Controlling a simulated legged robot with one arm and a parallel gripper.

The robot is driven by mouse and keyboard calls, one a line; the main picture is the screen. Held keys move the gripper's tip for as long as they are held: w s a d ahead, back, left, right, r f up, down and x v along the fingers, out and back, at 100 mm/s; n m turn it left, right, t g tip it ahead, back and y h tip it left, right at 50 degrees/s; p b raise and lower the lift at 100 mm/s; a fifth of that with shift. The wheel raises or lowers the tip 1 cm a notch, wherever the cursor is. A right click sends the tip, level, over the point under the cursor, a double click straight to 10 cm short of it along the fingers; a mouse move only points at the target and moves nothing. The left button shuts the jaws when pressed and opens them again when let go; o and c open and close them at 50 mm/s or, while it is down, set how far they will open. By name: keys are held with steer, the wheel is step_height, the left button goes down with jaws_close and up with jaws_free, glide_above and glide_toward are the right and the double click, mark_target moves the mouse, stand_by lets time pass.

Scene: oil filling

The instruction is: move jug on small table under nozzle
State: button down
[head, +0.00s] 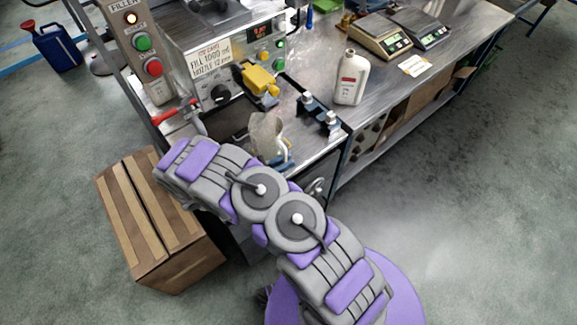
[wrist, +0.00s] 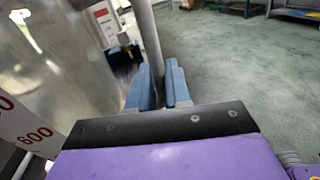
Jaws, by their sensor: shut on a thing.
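The jug (head: 264,136) is a translucent measuring jug at the front of the filling machine. It fills the left of the wrist view (wrist: 60,70), with red and white scale markings including "600". My gripper (head: 283,160) is shut on the jug's upright handle (wrist: 150,40), which stands between its blue fingers. The yellow nozzle unit (head: 258,79) is on the machine front, above the jug in the head picture. The small table (head: 310,148) is a metal surface around the jug, partly hidden by my arm. Whether the jug touches it, I cannot tell.
A white bottle (head: 350,79) and a blue clamp-like fixture (head: 318,115) stand right of the jug. A red-handled part (head: 174,111) is to its left. Two scales (head: 380,36) sit farther back. A cardboard box (head: 160,222) is on the floor at left. The right floor is clear.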

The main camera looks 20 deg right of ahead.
steer(key=shift+w+d, duration=0.2)
steer(key=shift+w, duration=0.35)
steer(key=shift+w+d, duration=0.15)
steer(key=shift+w, duration=0.4)
steer(key=shift+w+a, duration=0.25)
steer(key=shift+w, duration=0.15)
steer(key=shift+a+f, duration=0.15)
steer(key=shift+a, duration=0.25)
steer(key=shift+d, duration=0.15)
steer(key=c, duration=1)
jaws_free()
steer(key=shift+d, duration=0.2)
steer(key=shift+a, duration=0.15)
steer(key=shift+a, duration=0.1)
steer(key=a, duration=0.5)
steer(key=s+a+p, duration=0.1)
steer(key=a, duration=0.5)
steer(key=s+a, duration=0.1)
steer(key=a, duration=0.5)
steer(key=shift+a+f+p, duration=0.1)
steer(key=shift+p, duration=0.3)
